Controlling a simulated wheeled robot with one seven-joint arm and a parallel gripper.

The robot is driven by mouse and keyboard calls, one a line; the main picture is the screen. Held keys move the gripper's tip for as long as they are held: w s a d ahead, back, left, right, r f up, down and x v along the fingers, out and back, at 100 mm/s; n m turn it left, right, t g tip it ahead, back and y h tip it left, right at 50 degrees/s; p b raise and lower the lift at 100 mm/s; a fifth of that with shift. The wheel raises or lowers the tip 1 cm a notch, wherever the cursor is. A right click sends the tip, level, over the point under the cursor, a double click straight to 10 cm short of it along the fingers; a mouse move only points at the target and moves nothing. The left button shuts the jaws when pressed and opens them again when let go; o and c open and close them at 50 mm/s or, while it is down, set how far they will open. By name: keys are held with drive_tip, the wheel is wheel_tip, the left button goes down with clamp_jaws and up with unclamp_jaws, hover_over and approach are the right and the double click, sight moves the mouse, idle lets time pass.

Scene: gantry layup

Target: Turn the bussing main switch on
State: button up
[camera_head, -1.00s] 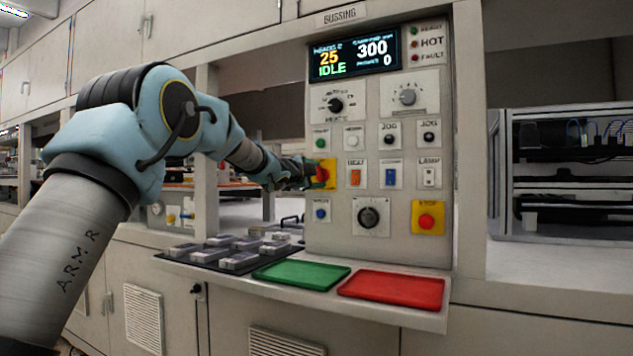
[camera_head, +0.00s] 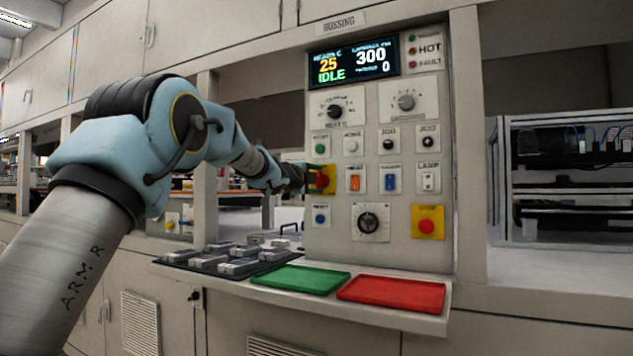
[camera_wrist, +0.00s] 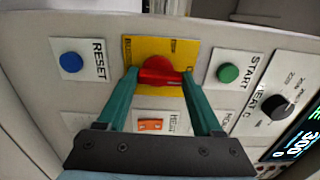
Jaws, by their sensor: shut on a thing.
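The bussing panel (camera_head: 432,165) stands upright, with its display reading IDLE. The main switch is a red rotary knob (camera_wrist: 158,70) on a yellow plate (camera_wrist: 185,50), at the panel's left edge. In the head view the red knob (camera_head: 322,180) is partly hidden by my gripper (camera_head: 308,179). In the wrist view my gripper (camera_wrist: 161,82) has its two green fingers either side of the red knob, shut on it. The knob's red bar lies across the gap between the fingers. Part of the plate's lettering is hidden.
A blue RESET button (camera_wrist: 71,62) and a green START button (camera_wrist: 228,73) flank the switch closely. A red-orange HEAT rocker (camera_wrist: 150,125) sits near the fingers. A green tray (camera_head: 300,279) and a red tray (camera_head: 392,292) lie on the shelf below.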

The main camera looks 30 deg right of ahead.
drive_tip(key=o, duration=1.4)
drive_tip(key=shift+c, duration=0.2)
drive_tip(key=b+v, duration=0.2)
drive_tip(key=v, duration=0.8)
drive_tip(key=shift+s+a+b, duration=0.2)
drive_tip(key=shift+a+b, duration=0.15)
